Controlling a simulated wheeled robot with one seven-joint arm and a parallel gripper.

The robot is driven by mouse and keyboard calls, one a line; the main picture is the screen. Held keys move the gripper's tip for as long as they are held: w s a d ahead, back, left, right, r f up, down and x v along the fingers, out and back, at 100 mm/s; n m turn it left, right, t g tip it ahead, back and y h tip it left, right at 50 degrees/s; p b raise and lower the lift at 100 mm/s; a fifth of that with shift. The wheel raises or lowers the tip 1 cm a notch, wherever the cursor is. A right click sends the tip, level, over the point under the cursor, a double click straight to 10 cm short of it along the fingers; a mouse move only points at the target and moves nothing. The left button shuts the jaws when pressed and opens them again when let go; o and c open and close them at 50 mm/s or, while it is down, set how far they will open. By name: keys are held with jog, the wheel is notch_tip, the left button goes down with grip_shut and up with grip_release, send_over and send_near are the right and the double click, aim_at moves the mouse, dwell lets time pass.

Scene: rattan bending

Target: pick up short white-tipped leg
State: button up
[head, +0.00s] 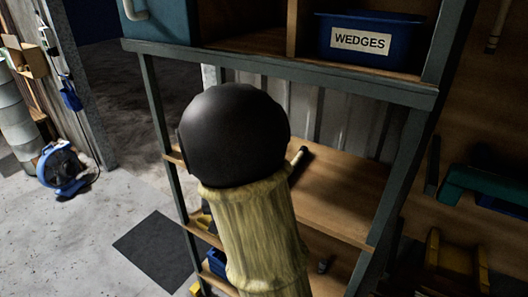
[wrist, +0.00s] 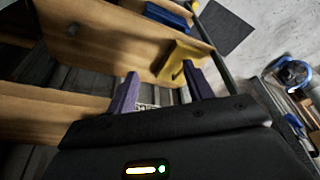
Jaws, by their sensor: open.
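I cannot make out a short white-tipped leg for certain in either view. In the head view a dark rod (head: 299,163) with a paler end lies on the wooden middle shelf, partly hidden behind a black rounded shape in front. A short dark piece (head: 325,264) shows on the shelf below. My gripper (wrist: 166,82) shows in the wrist view with two purple fingers spread apart. I see nothing held between them. Beyond the fingers are shelf boards and a yellow item (wrist: 183,60). My gripper's fingers are not visible in the head view.
The rack's dark posts and wooden shelves (head: 345,190) fill the middle. A blue WEDGES bin (head: 368,42) sits on its upper shelf. A yellow item (head: 450,262) stands at lower right. A blue fan (head: 61,168) is on the left floor, with a dark mat (head: 155,250) nearer.

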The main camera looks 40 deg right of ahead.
jog(key=w+d+r+m+h, duration=0.1)
jog(key=w+d+r, duration=0.1)
jog(key=d, duration=0.1)
jog(key=w+d+r+m+h+p, duration=0.1)
jog(key=w+d+r+m, duration=0.1)
jog(key=w+d, duration=0.1)
jog(key=w+d+r+m+h+p, duration=0.1)
jog(key=w+d, duration=0.2)
jog(key=d, duration=0.2)
jog(key=shift+r, duration=0.4)
jog(key=w+d+r+m+h+p, duration=0.1)
jog(key=w+d+r+m+h, duration=0.2)
jog(key=w+d+r, duration=0.2)
notch_tip(320, 180, up, 4)
jog(key=shift+w+d+f+t+h+p, duration=0.25)
jog(key=shift+d+t+h+p, duration=0.05)
jog(key=shift+d, duration=0.15)
jog(key=p+x, duration=0.4)
jog(key=x, duration=0.8)
jog(key=shift+d+f+p, duration=0.15)
jog(key=shift+p, duration=0.2)
